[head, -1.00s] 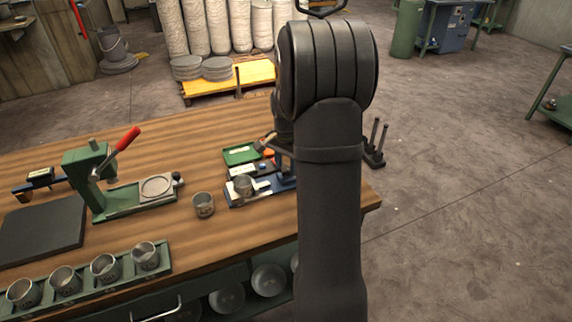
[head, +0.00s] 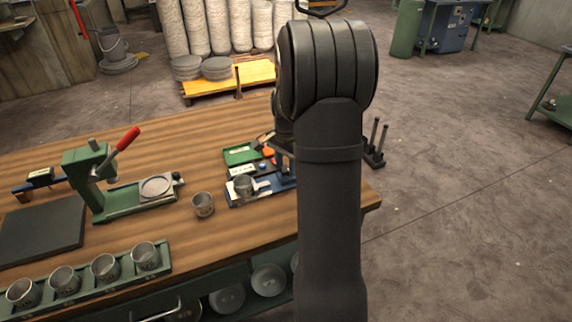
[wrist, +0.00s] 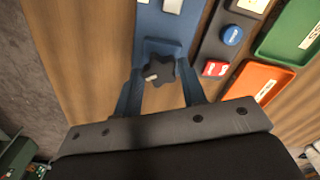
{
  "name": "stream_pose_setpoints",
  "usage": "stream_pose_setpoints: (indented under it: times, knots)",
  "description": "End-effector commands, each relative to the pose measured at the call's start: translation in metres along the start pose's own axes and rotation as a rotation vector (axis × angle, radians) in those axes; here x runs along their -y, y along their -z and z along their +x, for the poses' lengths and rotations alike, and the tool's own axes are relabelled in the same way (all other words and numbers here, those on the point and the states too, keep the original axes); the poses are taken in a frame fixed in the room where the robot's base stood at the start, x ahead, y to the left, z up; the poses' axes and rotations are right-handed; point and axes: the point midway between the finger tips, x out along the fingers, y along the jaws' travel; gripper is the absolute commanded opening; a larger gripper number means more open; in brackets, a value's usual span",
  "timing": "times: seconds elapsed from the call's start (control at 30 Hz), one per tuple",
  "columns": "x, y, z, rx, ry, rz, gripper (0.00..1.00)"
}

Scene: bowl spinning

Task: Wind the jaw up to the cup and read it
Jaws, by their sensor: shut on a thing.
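A metal cup (head: 243,186) stands at the blue gauge fixture (head: 232,200) near the right end of the bench. A pale block, perhaps the jaw, is beside the cup; I cannot tell whether they touch. The fixture's blue body also shows in the wrist view (wrist: 156,28), with a dark star-shaped knob (wrist: 160,71) at its near end. My gripper (wrist: 160,88) is shut on the knob, one finger on each side. In the head view my arm hides the knob and the fingertips. The cup is out of the wrist view, and no reading is legible.
A readout box with blue (wrist: 232,35) and red (wrist: 215,68) buttons lies beside the fixture. Green (head: 240,155) and orange (head: 268,152) trays are behind it. Another cup (head: 203,204) stands to the left, near a green press (head: 95,180). Several cups fill a front rack (head: 128,268).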

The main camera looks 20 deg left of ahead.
Motion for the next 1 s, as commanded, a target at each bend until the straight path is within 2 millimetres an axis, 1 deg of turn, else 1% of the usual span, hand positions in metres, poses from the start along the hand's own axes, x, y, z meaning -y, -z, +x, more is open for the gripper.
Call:
stream_pose_setpoints:
  times: [0.5, 0.53, 0.57, 0.6, 0.63, 0.9, 1.0]
  knots:
    - [0.0000, 0.0000, -0.0001, 0.000, 0.000, 0.001, 0.15]
    - [0.0000, 0.0000, -0.0001, 0.000, 0.000, 0.001, 0.40]
    - [0.0000, 0.0000, -0.0001, 0.000, 0.000, 0.001, 0.45]
    - [0.0000, 0.0000, -0.0001, 0.000, 0.000, 0.001, 0.53]
    - [0.0000, 0.0000, -0.0001, 0.000, 0.000, 0.001, 0.58]
    - [0.0001, 0.0000, -0.0005, 0.000, 0.000, 0.000, 0.58]
    - [0.0003, 0.0003, -0.0057, -0.001, 0.001, 0.000, 0.58]
